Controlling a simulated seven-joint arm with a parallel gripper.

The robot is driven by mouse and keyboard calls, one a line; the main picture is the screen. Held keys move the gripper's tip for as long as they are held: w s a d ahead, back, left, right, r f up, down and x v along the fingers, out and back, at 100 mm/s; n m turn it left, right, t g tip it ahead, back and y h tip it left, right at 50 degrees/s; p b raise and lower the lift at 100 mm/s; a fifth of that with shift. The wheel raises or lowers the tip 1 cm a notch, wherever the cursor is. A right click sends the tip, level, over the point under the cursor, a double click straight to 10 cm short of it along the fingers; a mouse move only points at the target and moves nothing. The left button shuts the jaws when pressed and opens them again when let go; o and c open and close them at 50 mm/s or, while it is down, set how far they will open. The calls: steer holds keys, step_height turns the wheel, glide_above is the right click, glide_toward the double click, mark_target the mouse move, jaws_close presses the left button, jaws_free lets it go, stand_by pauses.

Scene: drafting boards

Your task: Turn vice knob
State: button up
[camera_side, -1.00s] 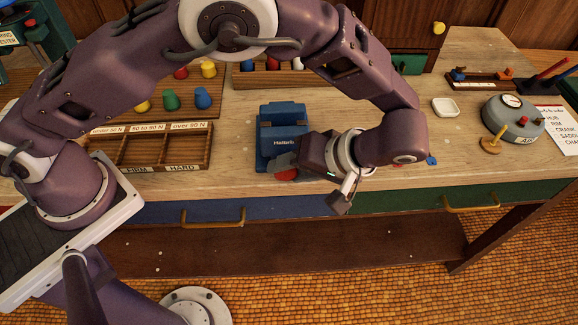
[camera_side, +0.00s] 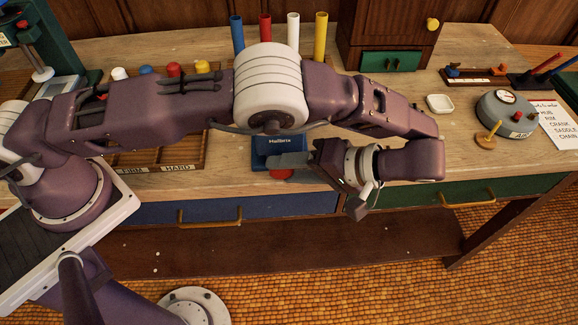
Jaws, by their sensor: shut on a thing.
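The blue vice (camera_side: 265,151) stands near the front edge of the wooden bench, with pale lettering on its body. My arm crosses in front of its upper part and hides it. The red knob (camera_side: 281,175) is at the vice's front, low down and partly covered by my gripper. My gripper (camera_side: 296,170) reaches in from the right, close to level, and is shut on the red knob. The fingertips are dark and small here, so their exact contact is hard to see.
A wooden sorting tray (camera_side: 190,155) lies left of the vice, partly behind my arm. Coloured tubes (camera_side: 265,28) stand at the back. A white dish (camera_side: 440,104) and a round grey gauge (camera_side: 507,112) are to the right. Bench surface right of the vice is mostly clear.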

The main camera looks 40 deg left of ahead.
steer(key=shift+a, duration=0.1)
steer(key=o, duration=1.4)
steer(key=shift+c, duration=0.2)
step_height(320, 180, up, 10)
